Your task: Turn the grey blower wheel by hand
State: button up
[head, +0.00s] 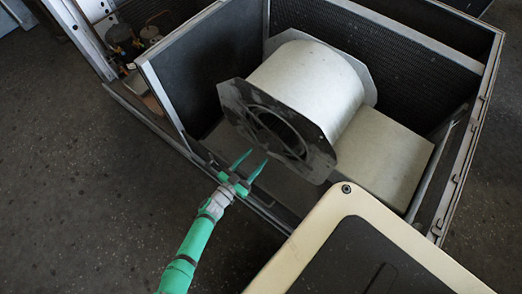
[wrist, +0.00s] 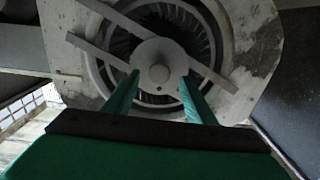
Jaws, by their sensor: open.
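The grey blower wheel (wrist: 205,42) shows in the wrist view as a ring of dark vanes inside the round opening of the housing's end plate. A pale hub disc (wrist: 158,65) with flat support arms sits in front of it. In the head view the wheel (head: 279,128) is partly visible through the opening in the blower housing (head: 307,84). My gripper (head: 253,162) is open and empty, its green fingers pointing at the end plate. In the wrist view its fingertips (wrist: 158,80) appear on either side of the hub's lower part. I cannot tell whether they touch anything.
The metal cabinet (head: 487,100) surrounds the housing, with a low front rail (head: 262,207) near my gripper and an inner panel (head: 195,65) on the left. A compartment with copper parts (head: 150,33) lies at upper left. Open floor (head: 60,190) lies to the left.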

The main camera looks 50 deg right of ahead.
aim_at(263, 149)
jog(key=d, duration=0.3)
jog(key=shift+d, duration=0.4)
jog(key=shift+w+d, duration=0.2)
jog(key=shift+d, duration=0.15)
jog(key=shift+s+d, duration=0.1)
grip_shut()
